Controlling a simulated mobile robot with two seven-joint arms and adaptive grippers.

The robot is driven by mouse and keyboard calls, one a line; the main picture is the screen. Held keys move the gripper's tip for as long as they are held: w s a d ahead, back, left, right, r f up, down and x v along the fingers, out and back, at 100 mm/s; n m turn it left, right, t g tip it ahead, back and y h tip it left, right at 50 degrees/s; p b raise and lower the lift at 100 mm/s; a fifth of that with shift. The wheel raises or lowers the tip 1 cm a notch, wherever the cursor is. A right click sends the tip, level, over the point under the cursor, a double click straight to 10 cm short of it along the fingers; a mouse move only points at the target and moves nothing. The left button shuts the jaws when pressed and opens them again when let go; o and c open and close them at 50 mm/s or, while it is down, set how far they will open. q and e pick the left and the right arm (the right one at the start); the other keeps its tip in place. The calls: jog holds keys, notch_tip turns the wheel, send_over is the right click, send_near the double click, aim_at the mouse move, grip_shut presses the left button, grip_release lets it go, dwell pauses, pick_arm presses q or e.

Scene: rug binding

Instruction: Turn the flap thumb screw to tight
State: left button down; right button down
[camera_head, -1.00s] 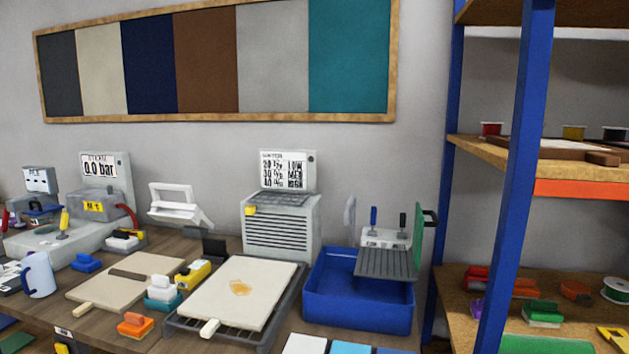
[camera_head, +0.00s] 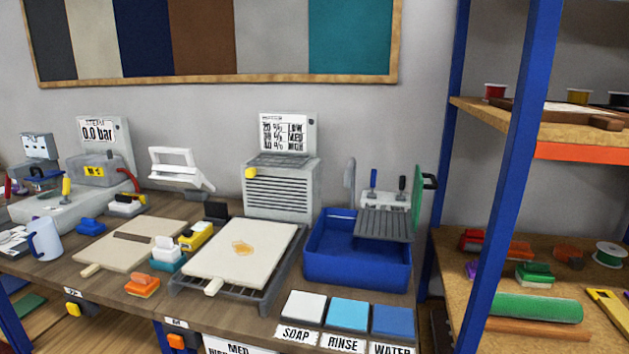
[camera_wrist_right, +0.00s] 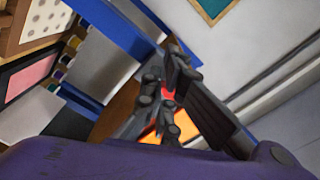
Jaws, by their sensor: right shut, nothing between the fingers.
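I cannot make out for certain which part is the flap thumb screw. The grey louvred unit (camera_head: 281,188) at the back of the bench has a yellow knob (camera_head: 250,173) at its upper left corner. A blue basin (camera_head: 357,266) to its right carries a green upright panel (camera_head: 417,189) with a dark handle. Two dark-handled tools with blue and black grips stand behind the basin. My right gripper (camera_wrist_right: 168,98) shows only in the right wrist view, shut and empty, away from the bench things. My left gripper is not in view.
A tray (camera_head: 262,302) with a cream board lies in front of the louvred unit. White, light blue and blue pads (camera_head: 347,314) sit at the bench's front edge. A blue-framed shelf (camera_head: 510,180) stands to the right.

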jog(key=shift+w+d, duration=0.1)
jog(key=shift+d, duration=0.15)
dwell(0.6)
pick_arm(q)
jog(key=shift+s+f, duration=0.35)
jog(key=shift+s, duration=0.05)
pick_arm(e)
jog(key=shift+w+a+r, duration=0.1)
jog(key=shift+a+r, duration=0.1)
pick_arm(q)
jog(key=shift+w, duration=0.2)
pick_arm(e)
jog(key=shift+a+r, duration=0.3)
jog(key=shift+r, duration=0.3)
pick_arm(q)
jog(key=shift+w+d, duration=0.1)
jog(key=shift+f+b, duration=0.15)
jog(key=shift+b, duration=0.25)
pick_arm(e)
jog(key=shift+w+a+f, duration=0.1)
jog(key=shift+a, duration=0.05)
